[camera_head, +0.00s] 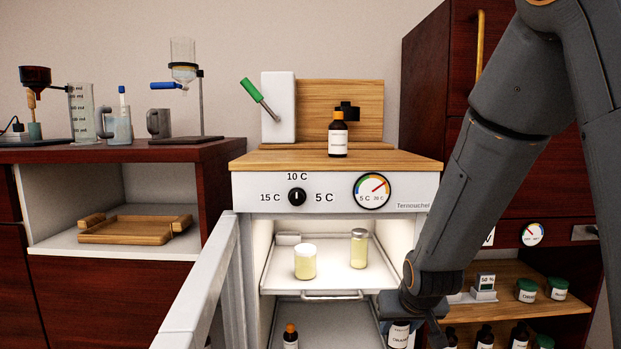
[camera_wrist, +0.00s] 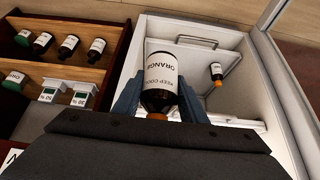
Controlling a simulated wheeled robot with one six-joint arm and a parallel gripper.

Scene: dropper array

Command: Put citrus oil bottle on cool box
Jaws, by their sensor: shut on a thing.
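My gripper (camera_head: 410,308) is shut on a dark bottle (camera_head: 398,336) low at the right edge of the cool box opening. In the wrist view, the gripper (camera_wrist: 160,98) has its blue fingers on both sides of this bottle (camera_wrist: 159,72), whose label reads ORANGE and KEEP COOL. The cool box (camera_head: 340,196) is white, with a temperature dial, a wooden top and its door standing open at the left. Its inside also shows in the wrist view (camera_wrist: 240,107), around and behind the held bottle. Whether the bottle touches a shelf cannot be told.
A pulled-out upper shelf (camera_head: 330,279) carries two jars of pale liquid. A small bottle with an orange cap (camera_head: 290,337) stands on the lower shelf at the left. The open door (camera_head: 205,275) bounds the left side. Shelves with several bottles (camera_head: 540,301) stand at the right.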

